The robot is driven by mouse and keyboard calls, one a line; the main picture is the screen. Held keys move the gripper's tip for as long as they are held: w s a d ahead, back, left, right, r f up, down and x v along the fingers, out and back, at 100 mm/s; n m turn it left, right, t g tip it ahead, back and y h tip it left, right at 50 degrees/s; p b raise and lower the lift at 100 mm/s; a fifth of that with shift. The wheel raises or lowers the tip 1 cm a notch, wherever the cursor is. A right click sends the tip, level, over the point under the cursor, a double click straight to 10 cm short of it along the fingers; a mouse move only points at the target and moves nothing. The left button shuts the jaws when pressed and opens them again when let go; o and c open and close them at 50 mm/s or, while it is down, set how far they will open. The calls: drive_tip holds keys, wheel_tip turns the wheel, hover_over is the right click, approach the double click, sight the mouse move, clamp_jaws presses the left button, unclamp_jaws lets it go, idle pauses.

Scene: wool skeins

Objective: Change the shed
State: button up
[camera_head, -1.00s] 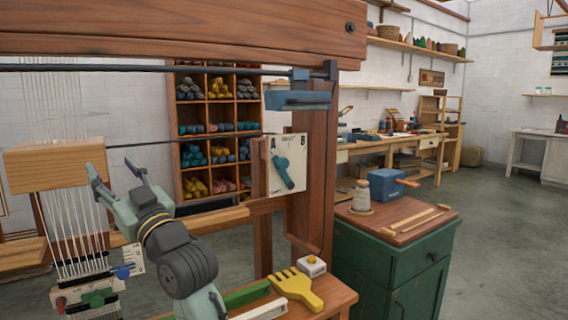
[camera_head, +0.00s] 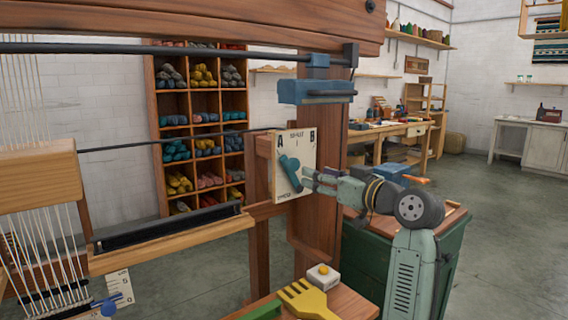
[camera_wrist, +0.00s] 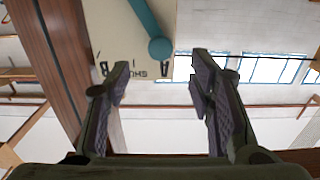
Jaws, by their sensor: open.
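The cream shed plate (camera_head: 307,152) is mounted on the loom's wooden post, with letters A and B at its upper corners. Its teal lever (camera_head: 290,172) is tilted, upper end toward A and lower end to the lower right. In the wrist view the plate (camera_wrist: 108,30) appears upside down, with the lever's rounded end (camera_wrist: 160,48) beside the A. My gripper (camera_head: 308,179) is open at the plate's right side, close to the lever's lower part. In the wrist view my two fingers (camera_wrist: 162,64) stand apart, the lever end between them in the picture; contact cannot be told.
A blue block (camera_head: 316,92) sits above the plate on the loom frame. A green cabinet (camera_head: 365,262) stands behind my arm. Warp threads and a wooden beam (camera_head: 38,176) are at left.

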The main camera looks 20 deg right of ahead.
sight(296, 166)
drive_tip(key=p+x, duration=0.2)
drive_tip(key=x, duration=0.8)
drive_tip(key=shift+w+a+p, duration=0.1)
drive_tip(key=shift+w+p, duration=0.05)
drive_tip(key=shift+p, duration=0.15)
drive_tip(key=shift+c, duration=0.4)
clamp_jaws()
